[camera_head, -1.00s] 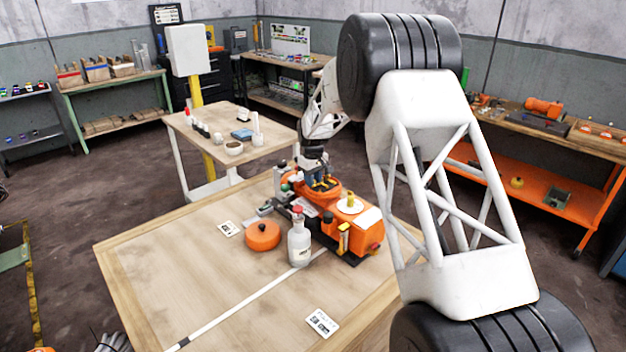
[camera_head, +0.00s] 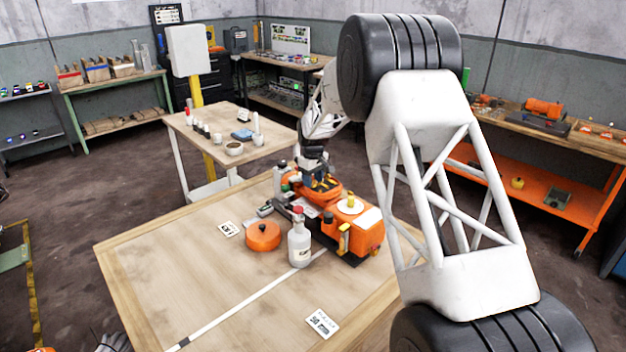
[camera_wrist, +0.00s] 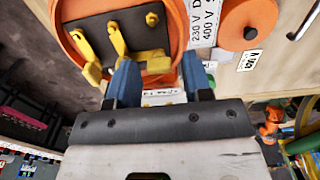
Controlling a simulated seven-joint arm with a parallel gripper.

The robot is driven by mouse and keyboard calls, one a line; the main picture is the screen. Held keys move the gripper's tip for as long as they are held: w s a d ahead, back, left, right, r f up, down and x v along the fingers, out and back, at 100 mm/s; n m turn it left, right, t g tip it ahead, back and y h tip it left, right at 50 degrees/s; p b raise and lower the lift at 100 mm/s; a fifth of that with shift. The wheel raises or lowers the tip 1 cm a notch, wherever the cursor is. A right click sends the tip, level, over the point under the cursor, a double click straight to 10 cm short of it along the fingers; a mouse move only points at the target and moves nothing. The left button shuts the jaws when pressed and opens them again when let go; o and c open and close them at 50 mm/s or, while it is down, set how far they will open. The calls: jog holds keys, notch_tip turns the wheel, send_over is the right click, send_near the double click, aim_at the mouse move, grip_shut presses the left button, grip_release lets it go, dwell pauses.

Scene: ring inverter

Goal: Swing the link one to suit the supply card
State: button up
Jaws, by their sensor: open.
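The orange machine (camera_head: 362,232) stands on the wooden table, with an open round orange housing (camera_wrist: 178,22) at its end. Inside the housing, the wrist view shows a black plate (camera_wrist: 135,32) with yellow links (camera_wrist: 117,40) on it. My gripper (camera_head: 318,186) is over this housing. In the wrist view its two blue fingers (camera_wrist: 160,78) are apart, with yellow metal showing beyond and between them; contact cannot be told. A label (camera_wrist: 203,22) beside the housing reads 230 V and 400 V. A white card (camera_head: 229,229) lies near the orange round lid (camera_head: 263,236); its print is too small to read.
A white bottle (camera_head: 299,242) with a red cap stands in front of the machine. Another card (camera_head: 322,323) lies near the table's front edge, by a white strip (camera_head: 245,306). The table's left part is clear. A second table (camera_head: 215,125) with small containers stands behind.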

jog(key=shift+r, duration=4)
jog(key=shift+r, duration=0.1)
